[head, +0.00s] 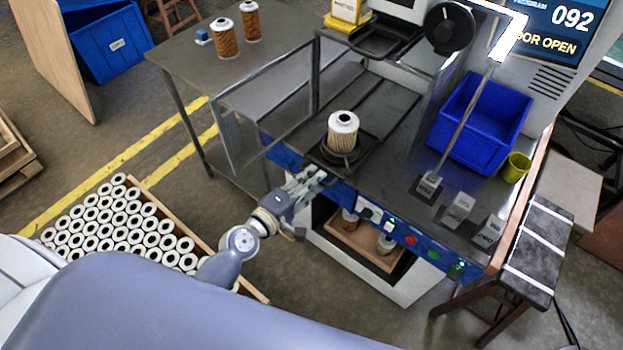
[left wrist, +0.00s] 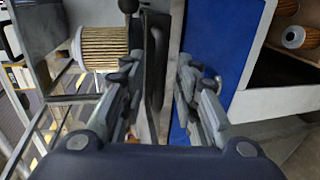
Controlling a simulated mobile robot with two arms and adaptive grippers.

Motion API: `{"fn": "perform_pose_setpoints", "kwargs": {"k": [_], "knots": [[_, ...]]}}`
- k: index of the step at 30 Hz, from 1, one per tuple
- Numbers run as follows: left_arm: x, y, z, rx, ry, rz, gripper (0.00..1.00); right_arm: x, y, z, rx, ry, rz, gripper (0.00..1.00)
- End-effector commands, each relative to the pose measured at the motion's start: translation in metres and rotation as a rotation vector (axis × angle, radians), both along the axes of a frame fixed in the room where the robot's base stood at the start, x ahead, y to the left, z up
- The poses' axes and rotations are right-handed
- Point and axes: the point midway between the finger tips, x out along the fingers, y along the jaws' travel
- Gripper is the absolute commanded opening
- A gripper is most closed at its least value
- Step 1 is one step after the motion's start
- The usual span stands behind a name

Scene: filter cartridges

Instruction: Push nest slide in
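The nest slide (head: 322,161) is a dark plate at the front of the machine bench. Its round nest holds an upright, pale pleated filter cartridge (head: 343,134) with a white top. The cartridge also shows on its side at the left of the left wrist view (left wrist: 104,47). My left gripper (head: 318,177) is at the bench's front edge, just in front of the slide. In the left wrist view its fingers (left wrist: 157,82) stand apart, with a dark edge of the slide (left wrist: 154,60) between and beyond them. I cannot tell whether they touch it. My right gripper is not in view.
A blue bin (head: 480,120) and a yellow cup (head: 516,167) stand right on the bench. Buttons (head: 411,240) line the front panel. Two orange filters (head: 224,40) stand on the side table. A crate of white-topped cartridges (head: 125,225) lies on the floor. The machine display reads door open.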

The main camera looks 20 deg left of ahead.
Motion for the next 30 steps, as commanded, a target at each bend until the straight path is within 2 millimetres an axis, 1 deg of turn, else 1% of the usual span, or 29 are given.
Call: {"fn": "perform_pose_setpoints", "kwargs": {"k": [3, 10, 11, 12, 14, 20, 22, 30], "knots": [[0.004, -0.002, -0.001, 0.000, 0.000, 0.000, 0.29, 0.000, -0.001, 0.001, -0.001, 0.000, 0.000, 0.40], [0.004, -0.002, -0.001, 0.000, 0.000, 0.000, 0.29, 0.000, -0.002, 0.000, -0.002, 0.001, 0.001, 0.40], [0.004, -0.002, -0.001, 0.000, 0.000, 0.000, 0.22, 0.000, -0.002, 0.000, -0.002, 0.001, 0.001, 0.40], [0.004, -0.001, -0.001, 0.000, 0.000, 0.000, 0.13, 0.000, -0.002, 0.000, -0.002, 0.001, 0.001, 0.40], [0.004, -0.001, -0.001, 0.000, 0.000, 0.000, 0.00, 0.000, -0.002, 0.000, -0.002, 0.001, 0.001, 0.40], [0.004, -0.001, -0.001, 0.000, 0.000, 0.000, 0.00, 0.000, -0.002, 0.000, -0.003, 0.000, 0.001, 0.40], [0.007, -0.002, 0.000, 0.000, -0.001, 0.000, 0.00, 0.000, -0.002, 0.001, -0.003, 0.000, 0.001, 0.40], [0.043, -0.015, 0.000, 0.000, -0.002, 0.001, 0.00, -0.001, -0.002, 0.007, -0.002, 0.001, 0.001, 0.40]]}}
